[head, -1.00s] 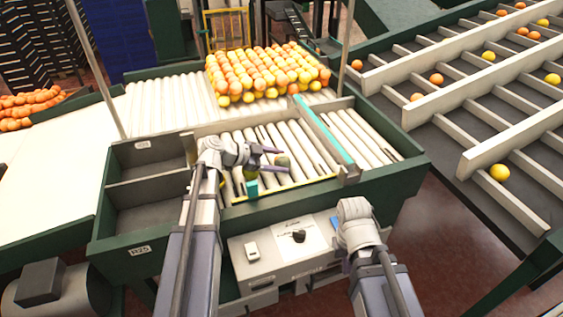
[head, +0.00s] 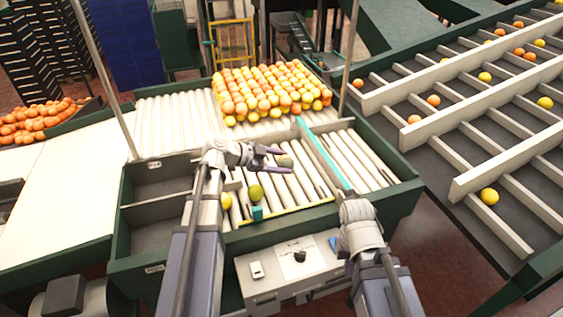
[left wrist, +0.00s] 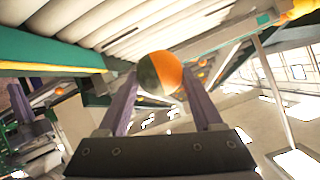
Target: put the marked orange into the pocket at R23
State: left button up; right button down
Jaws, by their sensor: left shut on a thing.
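My left gripper (head: 280,158) is shut on a fruit (head: 286,162), held above the white rollers. The left wrist view shows this fruit (left wrist: 160,73) between the two purple fingers, half orange and half dark green. Two dark compartments stand at the left; the upper one (head: 160,182) and lower one (head: 152,235) carry small labels, too small to read surely now. My right gripper's fingers (head: 345,245) are mostly hidden.
A large pile of oranges (head: 270,92) lies on the rollers behind. A teal-topped divider (head: 325,152) splits the roller bed at the right. A grey control box (head: 290,268) sits at the front. Sloping lanes (head: 470,150) with scattered fruit lie right.

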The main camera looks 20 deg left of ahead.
pick_arm(q)
jog(key=shift+f+b, duration=3.5)
jog(key=shift+b, duration=0.25)
jog(key=shift+r, duration=0.15)
